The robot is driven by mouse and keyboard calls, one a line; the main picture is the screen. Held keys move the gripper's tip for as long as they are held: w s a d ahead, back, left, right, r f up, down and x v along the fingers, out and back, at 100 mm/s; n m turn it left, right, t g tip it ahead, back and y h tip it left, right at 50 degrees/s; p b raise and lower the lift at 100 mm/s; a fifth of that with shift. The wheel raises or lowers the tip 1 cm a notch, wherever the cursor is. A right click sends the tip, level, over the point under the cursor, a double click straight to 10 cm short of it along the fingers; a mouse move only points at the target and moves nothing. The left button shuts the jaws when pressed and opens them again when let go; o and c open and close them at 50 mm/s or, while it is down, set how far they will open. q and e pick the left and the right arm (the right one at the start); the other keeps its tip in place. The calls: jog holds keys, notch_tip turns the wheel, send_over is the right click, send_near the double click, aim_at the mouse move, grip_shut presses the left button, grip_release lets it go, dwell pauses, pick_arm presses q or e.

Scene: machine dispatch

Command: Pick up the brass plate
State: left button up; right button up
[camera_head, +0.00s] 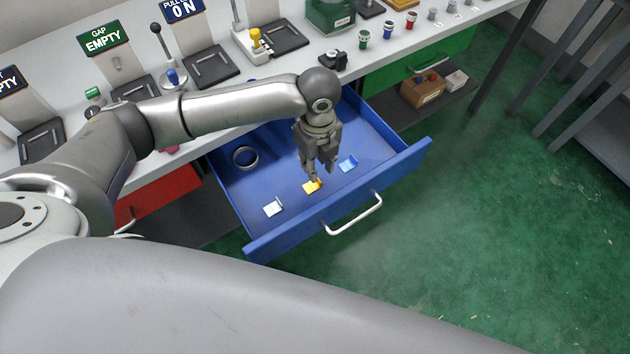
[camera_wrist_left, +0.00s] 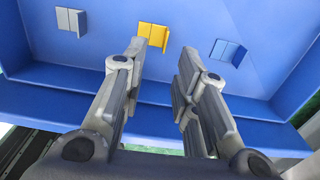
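The brass plate (camera_head: 311,187) is a small yellow angled piece on the floor of the open blue drawer (camera_head: 232,195), between two other plates. It also shows in the left wrist view (camera_wrist_left: 153,35), just beyond the fingertips and nearer the left-hand finger. My left gripper (camera_head: 321,172) points down into the drawer above the brass plate, partly over its right side. In the left wrist view the two fingers (camera_wrist_left: 162,52) are apart with nothing between them. Whether a fingertip touches the plate I cannot tell. My right gripper is in neither view.
A silver plate (camera_head: 273,207) lies to the left of the brass plate and a blue plate (camera_head: 347,164) to the right. A metal ring (camera_head: 245,157) lies farther back. The drawer front with its white handle (camera_head: 354,216) stands close to the gripper. The workbench (camera_head: 295,68) is behind.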

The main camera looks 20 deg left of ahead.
aim_at(312, 185)
pick_arm(q)
jog(key=shift+s+f, duration=0.15)
jog(key=shift+f, duration=0.8)
jog(key=shift+w+f+p, duration=0.15)
jog(key=shift+w+f, duration=0.05)
jog(key=shift+f, duration=0.75)
jog(key=shift+w+f+p, duration=0.15)
jog(key=shift+f, duration=0.75)
jog(key=shift+w+f+p, duration=0.15)
jog(key=shift+w+f, duration=0.05)
jog(key=shift+f, duration=0.75)
grip_shut()
